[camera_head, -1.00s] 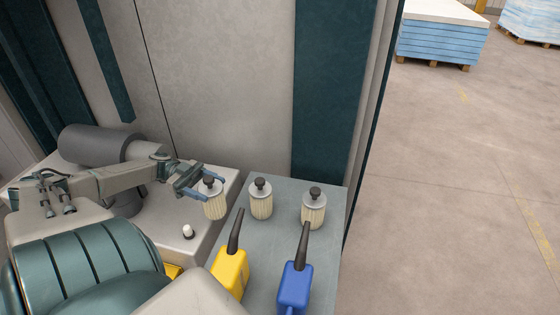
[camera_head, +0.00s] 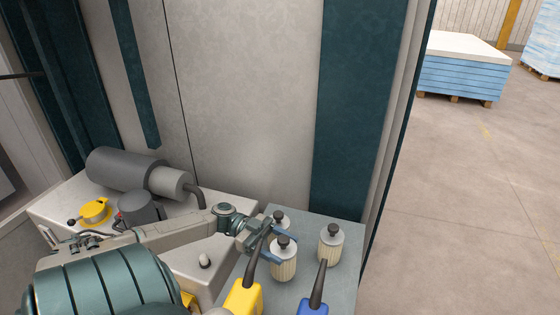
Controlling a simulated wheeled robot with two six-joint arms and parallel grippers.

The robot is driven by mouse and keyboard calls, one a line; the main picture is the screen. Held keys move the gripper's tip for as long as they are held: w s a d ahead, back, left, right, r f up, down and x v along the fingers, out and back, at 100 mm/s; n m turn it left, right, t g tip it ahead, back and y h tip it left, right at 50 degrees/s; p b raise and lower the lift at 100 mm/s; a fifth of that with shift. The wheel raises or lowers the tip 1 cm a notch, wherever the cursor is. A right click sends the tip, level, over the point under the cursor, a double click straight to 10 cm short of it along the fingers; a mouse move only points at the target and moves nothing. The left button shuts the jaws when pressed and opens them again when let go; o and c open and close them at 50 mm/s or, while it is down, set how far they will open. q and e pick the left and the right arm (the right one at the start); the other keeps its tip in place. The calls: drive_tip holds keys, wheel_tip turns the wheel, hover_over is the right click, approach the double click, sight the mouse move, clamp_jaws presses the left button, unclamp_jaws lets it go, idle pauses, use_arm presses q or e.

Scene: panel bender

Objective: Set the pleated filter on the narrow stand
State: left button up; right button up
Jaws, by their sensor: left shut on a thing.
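My left gripper (camera_head: 277,247) is shut on a pale pleated filter (camera_head: 284,269) with a grey cap and dark knob. The filter looks upright, over the front middle of the narrow blue-grey stand (camera_head: 340,278); whether its base touches the top I cannot tell. A second similar filter (camera_head: 280,217) stands behind the gripper, mostly hidden by it. A third filter (camera_head: 331,246) stands upright to the right, apart from the held one. My right gripper is not in view.
A yellow oil can (camera_head: 241,298) and a blue oil can (camera_head: 313,308), with dark spouts, stand close in front of the filters. A light machine bed (camera_head: 215,268) with a grey motor (camera_head: 125,170) lies left. A tall panel wall (camera_head: 250,110) closes the back.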

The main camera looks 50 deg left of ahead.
use_arm(q)
wheel_tip(320, 180, down, 3)
drive_tip(key=shift+w+r+p, duration=0.1)
drive_tip(key=shift+r+p, duration=0.1)
drive_tip(key=shift+p, duration=0.3)
drive_tip(key=shift+f, duration=0.45)
drive_tip(key=shift+f, duration=0.1)
drive_tip(key=o, duration=0.8)
drive_tip(key=shift+o, duration=0.2)
drive_tip(key=b+v, duration=0.4)
drive_tip(key=v, duration=0.8)
